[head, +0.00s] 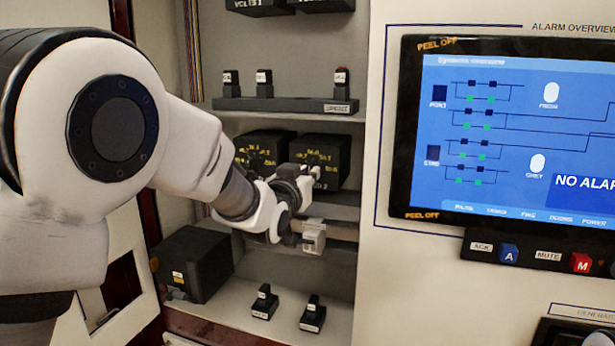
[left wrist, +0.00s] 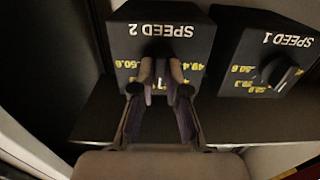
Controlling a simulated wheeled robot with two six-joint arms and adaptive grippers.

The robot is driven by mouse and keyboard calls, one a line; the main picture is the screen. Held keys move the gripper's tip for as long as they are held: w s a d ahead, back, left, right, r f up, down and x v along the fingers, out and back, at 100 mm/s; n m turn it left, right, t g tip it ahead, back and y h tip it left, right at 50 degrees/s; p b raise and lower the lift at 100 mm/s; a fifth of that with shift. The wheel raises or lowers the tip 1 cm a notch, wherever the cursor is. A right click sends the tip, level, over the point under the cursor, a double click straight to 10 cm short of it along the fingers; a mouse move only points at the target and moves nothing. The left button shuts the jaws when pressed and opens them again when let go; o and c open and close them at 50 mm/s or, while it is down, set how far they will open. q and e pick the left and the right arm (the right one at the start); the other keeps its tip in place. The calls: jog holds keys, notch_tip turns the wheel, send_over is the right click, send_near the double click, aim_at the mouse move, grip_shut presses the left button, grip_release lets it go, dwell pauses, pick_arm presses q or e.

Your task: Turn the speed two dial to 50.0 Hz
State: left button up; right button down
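The speed two dial box (left wrist: 185,18) is black with yellow scale marks and a white "SPEED 2" label, upside down in the left wrist view. Readable marks include 50.6 and 49.4. Its dark knob (left wrist: 158,48) is partly hidden by my left gripper (left wrist: 159,72), whose fingers stand close on both sides of it and appear shut on it. The knob's pointer setting cannot be read. In the head view the left gripper (head: 309,172) reaches the front of the right-hand dial box (head: 338,152).
The speed one dial box (head: 262,148) stands just left of it; it also shows in the left wrist view (left wrist: 262,45). Switches (head: 264,80) sit on the shelf above. A black box (head: 197,265) and two small switches (head: 312,312) are below. A blue screen panel (head: 500,130) is at right.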

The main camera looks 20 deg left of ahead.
pick_arm(q)
jog(key=shift+o, duration=1.4)
jog(key=shift+s+r, duration=0.1)
